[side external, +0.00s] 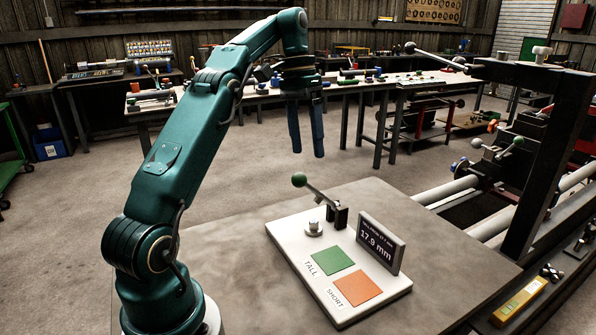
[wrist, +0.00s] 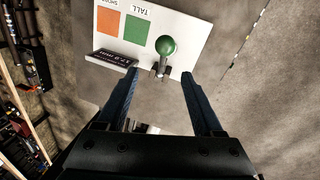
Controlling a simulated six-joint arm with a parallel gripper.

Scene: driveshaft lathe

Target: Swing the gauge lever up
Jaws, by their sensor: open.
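The gauge lever is a metal rod with a green ball knob (side external: 299,180), pivoted on a dark bracket (side external: 341,215) on a white gauge board (side external: 290,237). In the side view the rod slants up from the bracket to the knob at upper left. The knob (wrist: 166,45) also shows in the wrist view, beyond and between the fingertips. My gripper (side external: 306,154) is open and empty, pointing down, above and apart from the knob. A small metal part (side external: 314,227) sits on the board below the lever.
The board carries a green TALL pad (side external: 332,261), an orange SHORT pad (side external: 357,288) and a display (side external: 381,243) reading 17.9 mm. A lathe with a dark upright frame (side external: 545,165) stands at right. The table (side external: 225,265) left of the board is clear.

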